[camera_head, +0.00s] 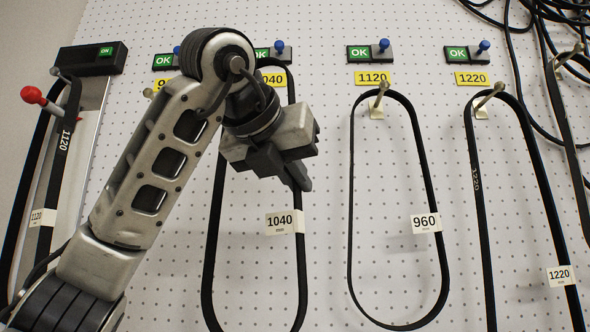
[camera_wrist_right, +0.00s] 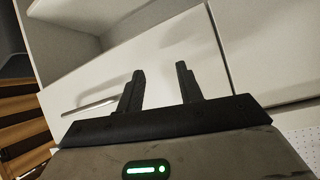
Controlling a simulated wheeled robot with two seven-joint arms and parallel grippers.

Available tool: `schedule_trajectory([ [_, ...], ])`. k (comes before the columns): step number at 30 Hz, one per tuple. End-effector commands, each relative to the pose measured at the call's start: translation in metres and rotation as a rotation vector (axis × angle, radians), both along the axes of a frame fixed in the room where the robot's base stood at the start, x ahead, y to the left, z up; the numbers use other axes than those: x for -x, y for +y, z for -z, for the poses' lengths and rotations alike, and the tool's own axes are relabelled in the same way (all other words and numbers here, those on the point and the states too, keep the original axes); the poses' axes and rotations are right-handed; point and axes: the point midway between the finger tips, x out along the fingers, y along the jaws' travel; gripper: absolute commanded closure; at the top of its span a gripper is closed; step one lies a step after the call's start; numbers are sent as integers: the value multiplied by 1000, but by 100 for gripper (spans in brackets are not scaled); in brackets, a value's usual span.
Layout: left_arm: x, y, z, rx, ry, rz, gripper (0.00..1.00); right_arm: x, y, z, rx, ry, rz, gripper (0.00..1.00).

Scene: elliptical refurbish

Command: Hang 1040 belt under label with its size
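The black 1040 belt (camera_head: 210,260) hangs as a long loop with a white 1040 tag (camera_head: 279,223). Its top passes beneath the partly covered yellow 1040 label (camera_head: 274,80); its peg is not clearly visible. My left gripper (camera_head: 300,178) is in front of the belt's right strand, above the tag. Its fingers look close together, but I cannot tell whether they grip the strand. My right gripper (camera_wrist_right: 160,88) is open and empty in the right wrist view, facing a white cabinet.
A 960 belt (camera_head: 352,200) hangs from the peg under the 1120 label (camera_head: 372,78). A 1220 belt (camera_head: 545,210) hangs under the 1220 label (camera_head: 472,78). A 1120 belt (camera_head: 62,150) is on the red-knobbed device at left. The cabinet has a bar handle (camera_wrist_right: 90,108).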

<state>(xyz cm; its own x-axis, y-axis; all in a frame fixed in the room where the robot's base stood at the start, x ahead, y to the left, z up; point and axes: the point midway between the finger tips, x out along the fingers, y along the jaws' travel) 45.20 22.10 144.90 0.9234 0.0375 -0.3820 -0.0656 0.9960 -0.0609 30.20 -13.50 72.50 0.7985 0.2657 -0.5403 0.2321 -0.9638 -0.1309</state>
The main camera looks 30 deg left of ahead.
Motion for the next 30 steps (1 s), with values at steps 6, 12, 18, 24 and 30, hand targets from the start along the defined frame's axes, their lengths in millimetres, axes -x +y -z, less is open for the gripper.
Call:
schedule_trajectory([
  [6, -12, 6, 1, 1, 1, 0, 100, -4, 0, -5, 3, -11, -1, 64],
  [12, -23, 11, 2, 2, 1, -1, 100, -4, -1, -6, 9, -10, -3, 64],
  [18, -34, 17, 2, 1, 0, -2, 100, -3, -1, -6, 15, -4, -4, 64],
  [24, -44, 22, 3, 3, 0, -1, 100, -2, -2, -4, 22, 5, -6, 64],
  [30, -54, 27, 8, 1, 1, -1, 100, -1, -3, -2, 27, 7, -7, 64],
])
